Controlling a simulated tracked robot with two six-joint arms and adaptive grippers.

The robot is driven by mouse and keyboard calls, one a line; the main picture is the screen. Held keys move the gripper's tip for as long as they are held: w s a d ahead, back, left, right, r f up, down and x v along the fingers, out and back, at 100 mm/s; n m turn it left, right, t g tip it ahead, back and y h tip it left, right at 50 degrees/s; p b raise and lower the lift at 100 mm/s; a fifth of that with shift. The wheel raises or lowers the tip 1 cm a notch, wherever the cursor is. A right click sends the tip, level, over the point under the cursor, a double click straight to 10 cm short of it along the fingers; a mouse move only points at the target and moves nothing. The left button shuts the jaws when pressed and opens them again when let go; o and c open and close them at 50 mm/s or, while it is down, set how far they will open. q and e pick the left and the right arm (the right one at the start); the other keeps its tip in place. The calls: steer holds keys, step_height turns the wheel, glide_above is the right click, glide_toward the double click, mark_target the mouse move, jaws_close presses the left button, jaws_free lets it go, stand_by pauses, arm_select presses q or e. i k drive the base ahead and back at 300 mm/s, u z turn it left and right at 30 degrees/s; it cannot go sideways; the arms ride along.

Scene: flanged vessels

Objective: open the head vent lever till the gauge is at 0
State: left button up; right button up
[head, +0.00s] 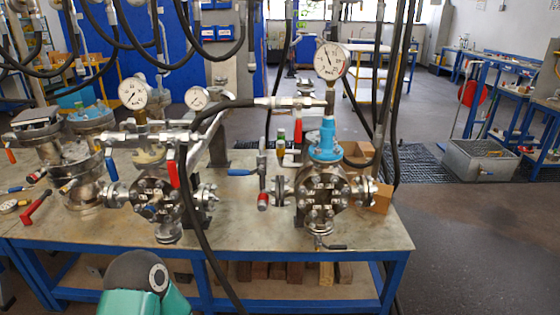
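A flanged steel vessel (322,196) stands on the right part of the bench, with a blue fitting (326,140) on top. Above it is a large round gauge (331,61); its needle points up and left, and its numbers are too small to read. A red lever (297,136) hangs down from the pipework just left of the blue fitting. A blue-handled lever (242,172) points left, beside the vessel. I cannot tell which lever is the head vent. Neither gripper shows; only a green and grey link of my arm is at the bottom.
A second flanged vessel (158,205) stands left, with a red lever (173,174) and smaller gauges (132,94) and (197,98) above. Black hoses (198,230) hang across the front. A grey tub (480,160) sits right.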

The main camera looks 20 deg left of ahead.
mark_target(230, 173)
steer(key=u, duration=0.05)
steer(key=i, duration=1.1)
steer(key=u, duration=0.5)
